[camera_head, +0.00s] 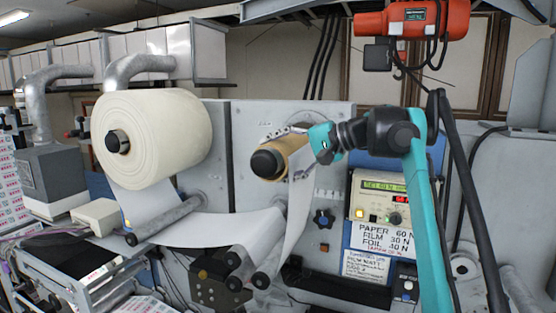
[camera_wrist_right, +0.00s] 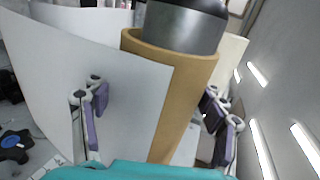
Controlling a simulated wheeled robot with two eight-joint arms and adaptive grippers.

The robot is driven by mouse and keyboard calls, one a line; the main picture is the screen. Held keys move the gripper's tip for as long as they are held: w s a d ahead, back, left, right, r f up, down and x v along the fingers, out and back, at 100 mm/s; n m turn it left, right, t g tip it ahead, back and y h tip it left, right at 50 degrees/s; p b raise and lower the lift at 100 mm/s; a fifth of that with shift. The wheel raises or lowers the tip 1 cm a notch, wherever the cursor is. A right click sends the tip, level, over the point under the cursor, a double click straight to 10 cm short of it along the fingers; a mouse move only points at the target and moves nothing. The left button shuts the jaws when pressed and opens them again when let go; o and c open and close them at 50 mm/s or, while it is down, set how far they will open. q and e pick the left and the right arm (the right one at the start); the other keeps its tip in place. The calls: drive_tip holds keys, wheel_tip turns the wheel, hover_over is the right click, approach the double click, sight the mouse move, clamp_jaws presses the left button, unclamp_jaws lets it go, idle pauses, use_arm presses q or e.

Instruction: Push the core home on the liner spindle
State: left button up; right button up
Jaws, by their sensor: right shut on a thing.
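The tan core (camera_head: 292,150) is around the liner spindle (camera_head: 266,163), whose dark end sticks out of the core's near end. In the right wrist view the core (camera_wrist_right: 190,88) has a thick rim around the grey, dark-capped spindle (camera_wrist_right: 185,25). My right gripper (camera_head: 309,150) comes from the right and is shut on the core. Its fingers (camera_wrist_right: 160,115) lie on both sides of it, with the white web (camera_wrist_right: 100,70) between the left finger and the core. The core's far end is hidden. My left gripper is not in view.
A large cream roll (camera_head: 155,140) stands at left, its web (camera_head: 225,226) running to the lower rollers (camera_head: 262,280). A dark knob (camera_head: 324,218) and a control box (camera_head: 382,200) sit below my right arm. An orange hoist (camera_head: 412,20) hangs above.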

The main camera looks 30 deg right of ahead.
drive_tip(key=shift+w+d+f, duration=0.15)
drive_tip(key=shift+d, duration=0.1)
drive_tip(key=shift+s+a, duration=0.2)
drive_tip(key=shift+a, duration=0.25)
drive_tip(key=o, duration=1.2)
drive_tip(key=shift+o, duration=0.9)
drive_tip(key=shift+w+d, duration=0.15)
drive_tip(key=shift+w, duration=0.1)
drive_tip(key=shift+s, duration=0.1)
